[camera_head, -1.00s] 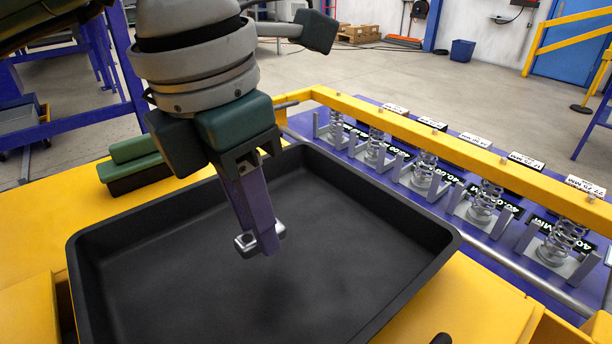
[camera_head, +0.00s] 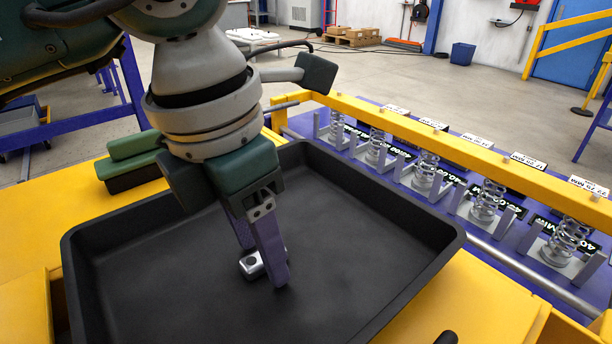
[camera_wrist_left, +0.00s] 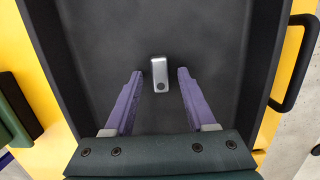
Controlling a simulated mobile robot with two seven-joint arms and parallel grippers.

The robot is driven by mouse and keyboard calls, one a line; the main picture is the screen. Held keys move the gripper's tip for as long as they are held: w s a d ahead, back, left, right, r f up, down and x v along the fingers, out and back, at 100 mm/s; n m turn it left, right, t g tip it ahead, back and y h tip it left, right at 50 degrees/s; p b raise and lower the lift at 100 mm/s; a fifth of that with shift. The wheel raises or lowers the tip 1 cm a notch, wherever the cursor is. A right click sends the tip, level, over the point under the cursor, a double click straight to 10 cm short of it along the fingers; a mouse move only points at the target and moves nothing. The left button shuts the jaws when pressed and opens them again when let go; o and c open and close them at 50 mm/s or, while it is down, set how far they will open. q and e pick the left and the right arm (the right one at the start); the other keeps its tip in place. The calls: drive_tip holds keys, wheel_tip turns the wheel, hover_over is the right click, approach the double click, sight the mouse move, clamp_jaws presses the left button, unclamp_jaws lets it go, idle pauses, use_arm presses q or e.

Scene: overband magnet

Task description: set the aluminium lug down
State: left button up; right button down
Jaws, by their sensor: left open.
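The aluminium lug (camera_head: 252,265) is a small silvery block with a hole, lying on the floor of the black tray (camera_head: 355,325). It also shows in the left wrist view (camera_wrist_left: 159,72), between and a little beyond the fingertips. My left gripper (camera_head: 262,268) is open, its two purple fingers reaching down into the tray around the lug. In the left wrist view the fingers (camera_wrist_left: 159,72) stand apart with a gap on each side of the lug. In the head view the near finger hides part of it. My right gripper is not in view.
The tray walls rise around the left gripper, and the rest of its floor is bare. A green block (camera_head: 135,157) sits on the yellow table at left. A yellow rail (camera_head: 420,134) and several springs (camera_head: 424,172) on stands are at right.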

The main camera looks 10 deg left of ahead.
sight(244, 267)
use_arm(q)
drive_tip(key=shift+r+p, duration=0.3)
wheel_tip(244, 267, up, 12)
drive_tip(key=s+a+p, duration=0.1)
drive_tip(key=p, duration=0.1)
drive_tip(key=shift+s+f+p, duration=0.2)
drive_tip(key=shift+p, duration=0.15)
